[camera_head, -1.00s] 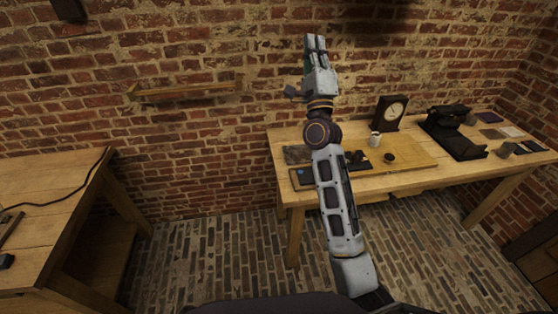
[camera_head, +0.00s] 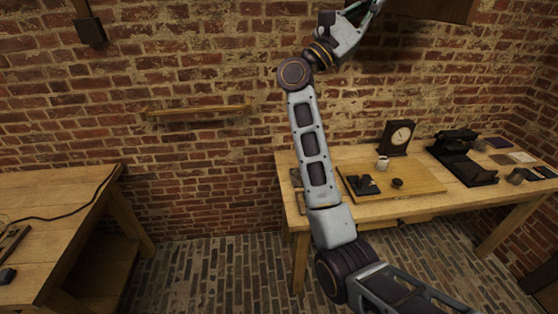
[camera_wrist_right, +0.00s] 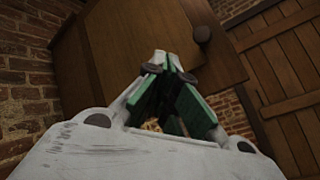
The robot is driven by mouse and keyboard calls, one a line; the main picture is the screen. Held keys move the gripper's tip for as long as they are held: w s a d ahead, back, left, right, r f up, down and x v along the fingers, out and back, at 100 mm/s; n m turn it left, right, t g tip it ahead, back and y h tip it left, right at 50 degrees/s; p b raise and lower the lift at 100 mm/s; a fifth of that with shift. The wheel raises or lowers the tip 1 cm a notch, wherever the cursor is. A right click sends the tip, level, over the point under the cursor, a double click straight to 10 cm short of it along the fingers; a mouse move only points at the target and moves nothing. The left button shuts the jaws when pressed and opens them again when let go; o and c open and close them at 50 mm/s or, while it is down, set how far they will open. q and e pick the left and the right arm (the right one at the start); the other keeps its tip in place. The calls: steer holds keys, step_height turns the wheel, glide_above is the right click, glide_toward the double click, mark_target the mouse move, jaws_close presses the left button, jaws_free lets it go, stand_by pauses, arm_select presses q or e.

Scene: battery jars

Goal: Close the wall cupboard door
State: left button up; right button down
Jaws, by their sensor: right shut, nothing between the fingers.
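The wall cupboard (camera_head: 435,8) shows only as a brown wooden strip at the top edge of the head view. In the right wrist view, a wooden cupboard door (camera_wrist_right: 222,62) with a round dark knob (camera_wrist_right: 202,34) stands behind my fingers. A darker wooden panel (camera_wrist_right: 72,55) lies to its left. I cannot tell how far the door stands open. My right gripper (camera_wrist_right: 168,64) is shut and empty, its fingertips in front of the door and below left of the knob. I cannot tell whether they touch it. My left gripper is not in view.
A workbench (camera_head: 470,205) below the cupboard holds a clock (camera_head: 397,137), a white mug (camera_head: 382,163) and a dark device (camera_head: 462,158). Another bench (camera_head: 50,205) stands at left. A small wall shelf (camera_head: 197,112) is between them. A plank door (camera_wrist_right: 290,70) is at right in the wrist view.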

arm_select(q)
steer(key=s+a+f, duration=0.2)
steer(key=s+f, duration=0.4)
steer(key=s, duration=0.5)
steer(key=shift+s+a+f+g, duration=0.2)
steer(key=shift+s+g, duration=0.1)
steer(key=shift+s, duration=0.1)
arm_select(e)
steer(key=s+a+r+m+g+y, duration=0.2)
steer(key=s+m+g+y, duration=0.3)
steer(key=m, duration=0.6)
steer(key=shift+a+m+g+y, duration=0.3)
steer(key=shift+g+y, duration=0.1)
steer(key=shift+y, duration=0.8)
steer(key=shift+d, duration=0.2)
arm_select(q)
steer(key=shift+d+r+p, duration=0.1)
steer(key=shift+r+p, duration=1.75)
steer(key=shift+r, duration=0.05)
arm_select(e)
steer(key=d, duration=1.3)
steer(key=shift+w+d, duration=0.3)
steer(key=shift+d, duration=0.05)
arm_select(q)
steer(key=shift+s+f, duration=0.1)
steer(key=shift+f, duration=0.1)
arm_select(e)
steer(key=shift+d+f, duration=0.1)
steer(key=shift+d, duration=0.05)
